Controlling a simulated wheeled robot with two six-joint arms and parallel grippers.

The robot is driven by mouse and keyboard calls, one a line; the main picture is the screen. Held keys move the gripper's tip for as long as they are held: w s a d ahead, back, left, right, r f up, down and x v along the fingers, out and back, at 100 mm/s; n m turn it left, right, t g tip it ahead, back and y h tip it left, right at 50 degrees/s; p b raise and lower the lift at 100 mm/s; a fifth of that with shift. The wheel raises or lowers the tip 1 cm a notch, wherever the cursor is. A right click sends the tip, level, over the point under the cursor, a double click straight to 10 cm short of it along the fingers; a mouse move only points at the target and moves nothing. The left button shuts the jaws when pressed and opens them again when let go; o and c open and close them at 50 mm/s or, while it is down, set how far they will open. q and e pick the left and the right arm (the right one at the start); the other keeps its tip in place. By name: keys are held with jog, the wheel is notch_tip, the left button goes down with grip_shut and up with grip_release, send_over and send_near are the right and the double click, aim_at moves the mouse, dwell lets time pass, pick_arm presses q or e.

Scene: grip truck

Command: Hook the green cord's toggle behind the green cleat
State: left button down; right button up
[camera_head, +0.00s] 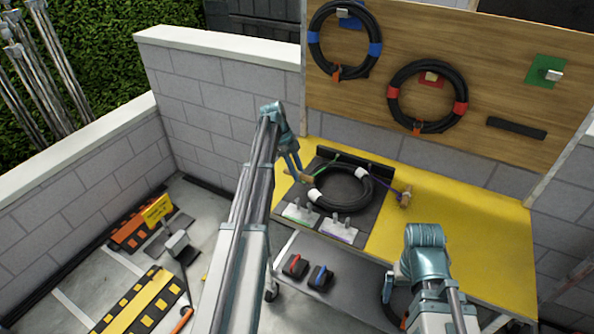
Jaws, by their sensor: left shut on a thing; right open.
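My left gripper (293,168) is shut on the wooden toggle (306,178) of the green cord (320,169), at the left edge of the dark board (374,209). The green cord runs from the toggle up toward the black bar at the back. A green-marked cleat (301,213) stands at the board's front left, apart from the toggle. A purple-marked cleat (338,229) stands to its right. My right gripper (394,281) is open at the front of the bench; its fingertips are mostly hidden by its own wrist.
A coiled black hose (368,189) with white bands lies on the board. A purple cord's wooden toggle (406,197) rests on the yellow bench top (470,235). A wooden panel (468,60) with hung coils stands behind. The bench's right side is clear.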

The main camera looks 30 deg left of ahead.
pick_arm(q)
jog(key=s+d, duration=0.5)
jog(key=s, duration=0.4)
dwell(0.4)
jog(key=shift+f, duration=0.1)
notch_tip(320, 180, down, 6)
jog(key=b, duration=0.6)
jog(key=shift+f+b, duration=0.25)
jog(key=shift+b, duration=0.1)
jog(key=shift+w, duration=0.1)
jog(key=shift+a, duration=0.1)
jog(key=c, duration=0.5)
grip_release()
